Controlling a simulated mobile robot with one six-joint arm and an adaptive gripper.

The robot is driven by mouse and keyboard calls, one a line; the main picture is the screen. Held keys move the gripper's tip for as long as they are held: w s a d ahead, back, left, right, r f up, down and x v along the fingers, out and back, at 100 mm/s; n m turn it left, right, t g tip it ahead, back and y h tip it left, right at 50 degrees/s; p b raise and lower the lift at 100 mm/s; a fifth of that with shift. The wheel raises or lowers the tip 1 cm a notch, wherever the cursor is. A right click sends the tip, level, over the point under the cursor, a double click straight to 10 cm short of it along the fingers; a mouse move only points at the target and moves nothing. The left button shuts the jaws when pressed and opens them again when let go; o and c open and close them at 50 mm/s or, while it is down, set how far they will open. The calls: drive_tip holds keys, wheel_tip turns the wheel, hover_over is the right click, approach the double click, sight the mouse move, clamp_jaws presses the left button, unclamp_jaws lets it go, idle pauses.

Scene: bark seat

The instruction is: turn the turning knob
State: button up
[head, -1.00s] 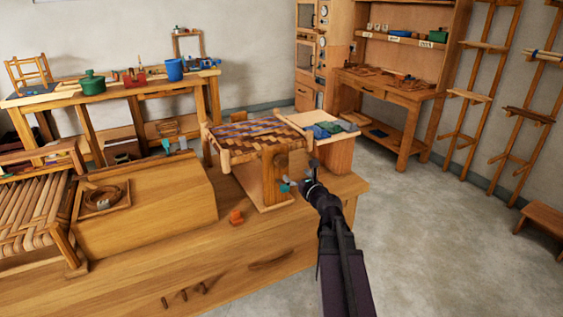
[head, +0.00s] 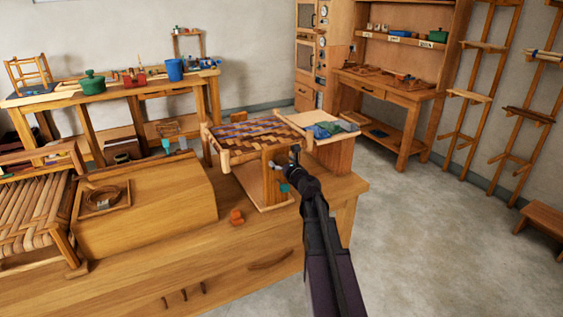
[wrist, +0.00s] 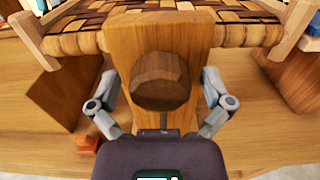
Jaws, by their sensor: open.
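The turning knob (wrist: 160,80) is a faceted brown wooden knob on the face of an upright wooden board (wrist: 172,32), below a woven seat (wrist: 205,22). In the wrist view it sits midway between the fingers of my gripper (wrist: 160,88). The fingers are spread, one on each side of the knob, and I see gaps between them and it. In the head view my gripper (head: 283,160) is in front of the board and largely hides the knob. How far the fingertips are from the board in depth is hard to tell.
The woven seat (head: 255,133) stands on a wooden bench (head: 150,255). A small orange block (head: 236,217) lies left of my gripper. A wooden chest (head: 150,205) is further left. Cloths lie on a side board (head: 340,136) behind. Open floor is at right.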

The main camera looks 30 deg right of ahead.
drive_tip(key=c, duration=1.1)
